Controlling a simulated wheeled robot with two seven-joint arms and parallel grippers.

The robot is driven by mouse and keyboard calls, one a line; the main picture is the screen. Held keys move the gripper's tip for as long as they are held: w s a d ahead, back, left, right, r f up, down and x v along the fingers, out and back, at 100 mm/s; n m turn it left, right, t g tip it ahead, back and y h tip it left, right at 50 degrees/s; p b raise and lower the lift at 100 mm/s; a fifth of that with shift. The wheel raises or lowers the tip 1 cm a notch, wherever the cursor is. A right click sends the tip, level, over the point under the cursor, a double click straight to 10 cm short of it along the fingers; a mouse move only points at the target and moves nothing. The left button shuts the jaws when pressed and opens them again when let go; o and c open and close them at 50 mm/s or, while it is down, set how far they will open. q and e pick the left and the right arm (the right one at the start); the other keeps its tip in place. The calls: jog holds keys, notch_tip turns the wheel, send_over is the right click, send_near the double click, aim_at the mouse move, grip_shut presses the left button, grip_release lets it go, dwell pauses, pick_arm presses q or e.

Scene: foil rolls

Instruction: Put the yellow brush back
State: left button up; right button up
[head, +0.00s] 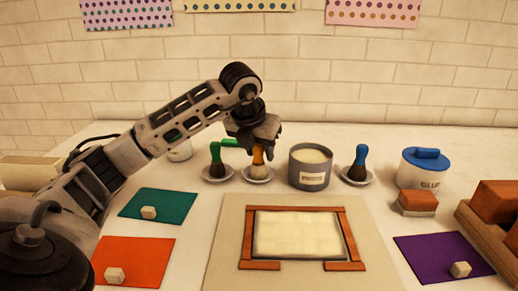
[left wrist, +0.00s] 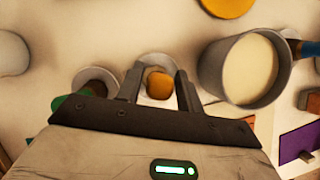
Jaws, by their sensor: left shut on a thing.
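The yellow brush (head: 258,157) is upright over a small white saucer (head: 258,179), its bristles at the dish; I cannot tell whether they touch it. My left gripper (head: 257,143) reaches down from above and is shut on the brush's handle. In the left wrist view the orange-yellow handle top (left wrist: 158,85) sits between the two fingers (left wrist: 158,90), with the pale saucer around it. The handle is partly hidden by the fingers in the head view. My right gripper is not in view.
A green brush (head: 216,158) stands on a saucer close at left. A grey pot (head: 311,166) is close at right, then a blue brush (head: 358,163) and a blue-lidded glue jar (head: 424,172). A board with a framed pale sheet (head: 298,234) lies in front.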

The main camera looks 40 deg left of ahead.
pick_arm(q)
jog(key=o, duration=1.8)
